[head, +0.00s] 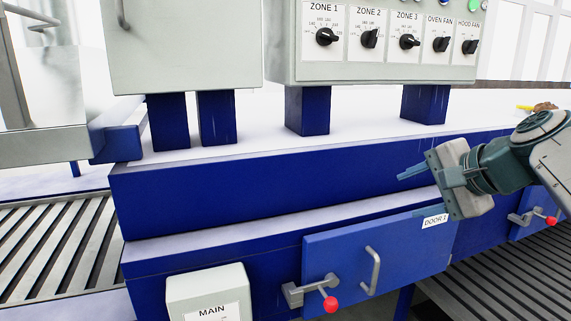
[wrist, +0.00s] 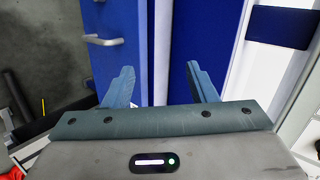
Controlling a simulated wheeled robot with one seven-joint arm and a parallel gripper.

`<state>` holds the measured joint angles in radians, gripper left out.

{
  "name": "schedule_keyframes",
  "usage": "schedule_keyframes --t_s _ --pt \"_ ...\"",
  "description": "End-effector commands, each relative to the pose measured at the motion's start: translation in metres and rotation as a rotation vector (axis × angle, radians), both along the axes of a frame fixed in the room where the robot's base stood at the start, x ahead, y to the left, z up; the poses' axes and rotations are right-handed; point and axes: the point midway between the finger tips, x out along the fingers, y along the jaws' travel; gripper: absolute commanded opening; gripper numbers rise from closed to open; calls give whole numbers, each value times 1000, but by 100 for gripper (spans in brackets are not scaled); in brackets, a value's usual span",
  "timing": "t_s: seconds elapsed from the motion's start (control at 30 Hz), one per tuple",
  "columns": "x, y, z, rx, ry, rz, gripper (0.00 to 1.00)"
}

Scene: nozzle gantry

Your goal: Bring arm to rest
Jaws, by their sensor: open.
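My gripper (head: 405,192) is at the right of the head view, in front of the blue machine (head: 230,200). Its two fingers are apart with nothing between them. The gripper hangs just above and partly over the blue door labelled DOOR 1 (head: 345,252), which has a grey bar handle (head: 373,270) and a latch with a red knob (head: 330,303). In the wrist view the open fingers (wrist: 160,85) point towards blue panels, and a handle (wrist: 105,40) shows at the upper left. I cannot tell whether the fingertips touch the machine.
A control panel (head: 385,72) with several knobs stands above on blue posts. A grey cabinet (head: 185,50) is left of it. A box marked MAIN (head: 208,288) is at the lower front. A second latch with a red knob (head: 551,220) is close below my arm. Roller conveyors (head: 50,250) lie on both sides.

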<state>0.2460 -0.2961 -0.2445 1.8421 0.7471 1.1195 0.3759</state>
Motion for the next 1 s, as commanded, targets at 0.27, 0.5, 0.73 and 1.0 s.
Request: schedule_keyframes --t_s 0.27,0.5,0.73,1.0 --pt "-75 70 -162 -517 223 445 52" --pt "-130 80 -235 -846 287 768 52" --pt "-142 78 -249 -920 296 846 52" --pt "-141 78 -249 -917 296 841 52"
